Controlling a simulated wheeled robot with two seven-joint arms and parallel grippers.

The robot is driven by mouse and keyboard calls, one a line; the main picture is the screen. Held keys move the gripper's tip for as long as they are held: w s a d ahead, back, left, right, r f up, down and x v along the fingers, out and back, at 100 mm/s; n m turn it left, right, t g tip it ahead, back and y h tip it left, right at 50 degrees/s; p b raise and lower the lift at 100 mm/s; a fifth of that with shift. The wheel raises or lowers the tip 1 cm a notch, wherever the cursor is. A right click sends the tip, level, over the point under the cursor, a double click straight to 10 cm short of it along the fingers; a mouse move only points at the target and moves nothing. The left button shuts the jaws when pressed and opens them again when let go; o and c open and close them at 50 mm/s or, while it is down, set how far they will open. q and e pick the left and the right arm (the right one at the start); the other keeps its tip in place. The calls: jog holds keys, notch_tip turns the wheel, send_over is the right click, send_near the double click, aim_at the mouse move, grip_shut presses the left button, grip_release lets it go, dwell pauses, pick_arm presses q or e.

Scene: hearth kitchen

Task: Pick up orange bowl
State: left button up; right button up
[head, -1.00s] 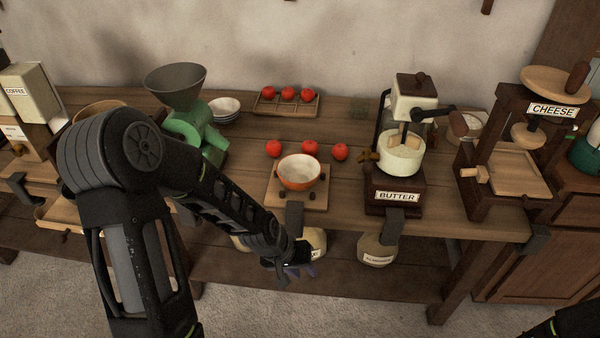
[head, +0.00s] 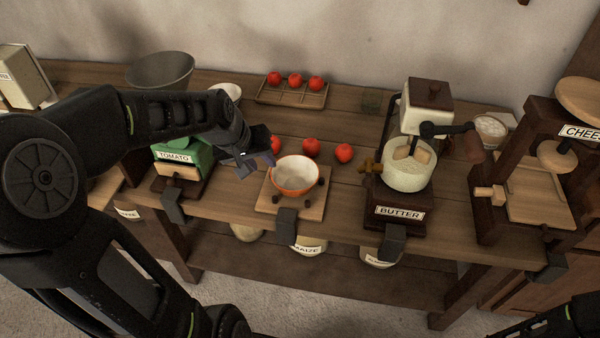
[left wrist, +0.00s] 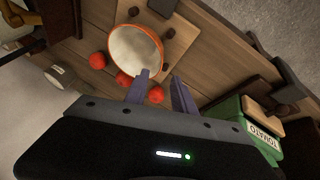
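The orange bowl (head: 294,176), pale inside, stands upright on a wooden board (head: 312,209) on the table. It also shows in the left wrist view (left wrist: 136,50), beyond my fingertips. My left gripper (head: 262,162) is just left of the bowl, near its rim. In the left wrist view my two fingers (left wrist: 160,78) are apart with nothing held between them. One fingertip looks close to the rim, but I cannot tell whether it touches.
Several tomatoes (head: 311,147) lie behind the bowl. A tomato tray (head: 292,95) is farther back. The green tomato mill (head: 184,156) stands to the left, the butter churn (head: 405,175) to the right. The cheese press (head: 520,180) is farther right.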

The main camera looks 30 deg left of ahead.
aim_at(272, 172)
pick_arm(q)
jog(key=shift+s, duration=0.1)
jog(key=shift+x, duration=1.35)
jog(key=p+x, duration=0.1)
jog(key=x, duration=0.4)
jog(key=shift+f, duration=0.1)
jog(key=shift+c, duration=0.2)
grip_shut()
dwell(0.8)
